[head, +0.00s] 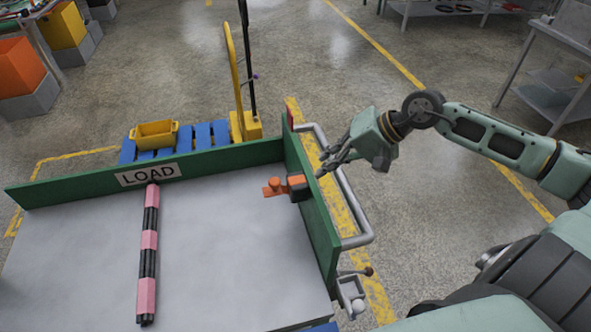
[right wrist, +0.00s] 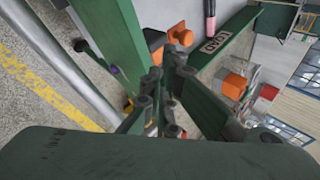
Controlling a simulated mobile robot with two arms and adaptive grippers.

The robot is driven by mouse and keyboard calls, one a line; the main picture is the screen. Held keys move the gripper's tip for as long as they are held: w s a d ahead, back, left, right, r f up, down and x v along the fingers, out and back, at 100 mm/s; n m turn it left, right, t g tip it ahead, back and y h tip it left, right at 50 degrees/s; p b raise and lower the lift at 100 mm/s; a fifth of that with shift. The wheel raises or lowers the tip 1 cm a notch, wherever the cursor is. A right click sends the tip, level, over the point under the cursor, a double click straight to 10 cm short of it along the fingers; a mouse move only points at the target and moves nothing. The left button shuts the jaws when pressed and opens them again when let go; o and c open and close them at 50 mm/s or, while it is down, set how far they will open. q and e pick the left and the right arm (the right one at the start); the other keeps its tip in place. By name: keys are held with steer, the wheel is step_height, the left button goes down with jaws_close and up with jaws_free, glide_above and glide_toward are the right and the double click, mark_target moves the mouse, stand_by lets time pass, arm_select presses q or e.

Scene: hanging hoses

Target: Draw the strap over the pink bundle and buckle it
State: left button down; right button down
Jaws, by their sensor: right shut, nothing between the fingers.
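The pink bundle (head: 148,240), a thin rod banded in pink and black, lies on the grey bed below the LOAD sign; its end also shows in the right wrist view (right wrist: 209,18). An orange fitting with a dark housing (head: 285,187) sits at the inner side of the right green wall, apart from the bundle; it looks like the strap's unit and also shows in the right wrist view (right wrist: 180,36). No strap shows across the bundle. My right gripper (head: 326,166) is shut and empty by the outer top of that wall. My left gripper is not in view.
Green walls (head: 230,157) edge the bed at the back and right. A grey tube rail (head: 357,240) runs outside the right wall. A yellow crate (head: 154,134) and a yellow post (head: 234,85) stand behind. The bed between bundle and orange fitting is clear.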

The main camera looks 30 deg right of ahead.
mark_target(295, 179)
steer(key=p+x, duration=0.2)
steer(key=x, duration=0.3)
steer(key=shift+w+a+r, duration=0.1)
steer(key=shift+w+a, duration=0.1)
steer(key=shift+a, duration=0.05)
steer(key=shift+w+a+p, duration=0.7)
steer(key=shift+a+p, duration=0.05)
steer(key=shift+p, duration=0.1)
steer(key=shift+w+a+f+p, duration=0.3)
steer(key=shift+w+a+p, duration=0.1)
steer(key=shift+a, duration=0.1)
steer(key=shift+w+a+f, duration=0.15)
steer(key=shift+f, duration=0.05)
